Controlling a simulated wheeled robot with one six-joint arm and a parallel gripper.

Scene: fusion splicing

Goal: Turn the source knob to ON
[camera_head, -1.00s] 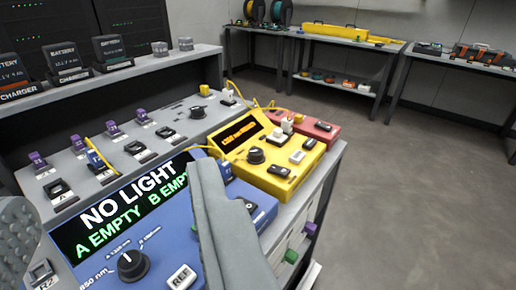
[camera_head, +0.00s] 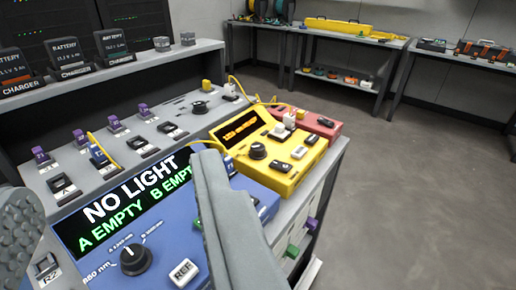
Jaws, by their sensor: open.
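A yellow unit (camera_head: 288,182) with an orange-lit display (camera_head: 240,128) stands right of centre. It bears a round black knob (camera_head: 258,150), likely the source knob; its label and setting are too small to read. A second black knob (camera_head: 135,259) is on the blue meter (camera_head: 262,196), beside wavelength marks. The meter's screen reads "NO LIGHT", "A EMPTY" and "B EMPTY". My gripper (camera_head: 112,182) is open, its two grey fingers wide apart over the blue meter's side. The right finger hides part of that meter. No knob is between the fingertips in contact.
A grey panel (camera_head: 135,160) with purple-capped ports and another black knob (camera_head: 199,107) lies behind. Yellow cables run across the units. A red unit (camera_head: 318,124) stands beyond the yellow one. Battery chargers (camera_head: 75,72) line the back shelf. Open floor (camera_head: 420,190) lies to the right.

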